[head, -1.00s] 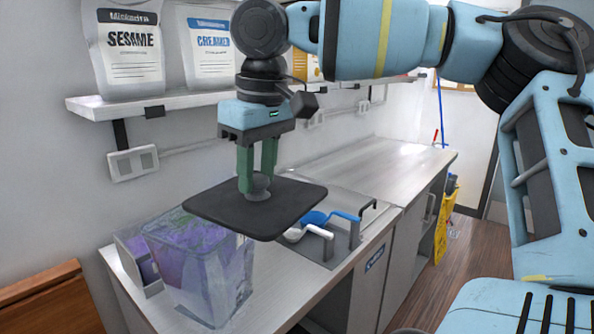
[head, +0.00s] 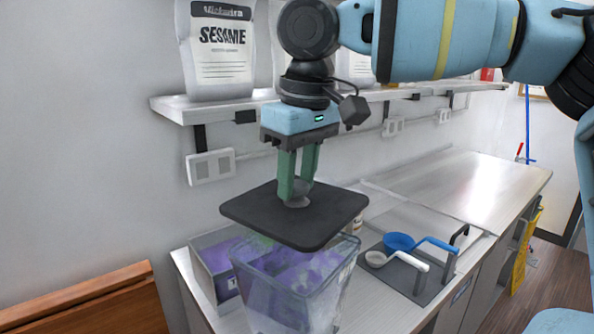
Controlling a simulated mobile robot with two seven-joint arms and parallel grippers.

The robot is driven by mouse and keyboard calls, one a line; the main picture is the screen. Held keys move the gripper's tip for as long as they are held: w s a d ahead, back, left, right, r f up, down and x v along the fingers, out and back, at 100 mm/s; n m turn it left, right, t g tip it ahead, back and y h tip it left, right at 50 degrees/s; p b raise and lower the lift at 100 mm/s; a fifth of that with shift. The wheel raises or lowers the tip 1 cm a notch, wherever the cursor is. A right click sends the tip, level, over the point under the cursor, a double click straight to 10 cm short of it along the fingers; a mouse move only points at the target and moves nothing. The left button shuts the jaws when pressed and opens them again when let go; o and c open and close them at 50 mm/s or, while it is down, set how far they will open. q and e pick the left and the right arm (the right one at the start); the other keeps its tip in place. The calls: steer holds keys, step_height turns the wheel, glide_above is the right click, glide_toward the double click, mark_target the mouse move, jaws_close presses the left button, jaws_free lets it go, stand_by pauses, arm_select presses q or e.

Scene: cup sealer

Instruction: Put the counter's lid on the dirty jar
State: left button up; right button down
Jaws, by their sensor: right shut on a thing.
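My right gripper (head: 298,190) is shut on the grey knob of a dark, flat, square lid (head: 335,210). It holds the lid roughly level. In the head view the lid overlaps the top of a clear square jar (head: 290,290) with purple and greenish smears on its walls. The lid hides part of the jar's rim. It looks to be above the rim, but I cannot tell how large the gap is. The jar stands upright on the counter (head: 385,310). My left gripper is not in view.
A grey box (head: 212,262) with purple contents stands just left of the jar. A shelf (head: 180,108) with bags (head: 222,50) is behind. The far counter (head: 470,180) is clear.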

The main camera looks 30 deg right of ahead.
mark_target(297, 207)
step_height(297, 207, down, 2)
steer(key=shift+w+f, duration=0.1)
steer(key=shift+f, duration=0.15)
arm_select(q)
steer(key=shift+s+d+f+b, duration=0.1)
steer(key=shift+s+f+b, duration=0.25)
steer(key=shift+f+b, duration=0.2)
arm_select(e)
steer(key=shift+f, duration=1.35)
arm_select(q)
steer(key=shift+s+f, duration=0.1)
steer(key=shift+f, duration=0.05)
arm_select(e)
steer(key=shift+f, duration=0.75)
stand_by(0.4)
steer(key=shift+c, duration=2.2)
jaws_free()
steer(key=shift+r+p, duration=0.4)
steer(key=shift+r, duration=0.95)
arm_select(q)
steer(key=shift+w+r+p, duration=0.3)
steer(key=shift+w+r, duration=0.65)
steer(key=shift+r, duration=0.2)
arm_select(e)
steer(key=shift+r, duration=2.15)
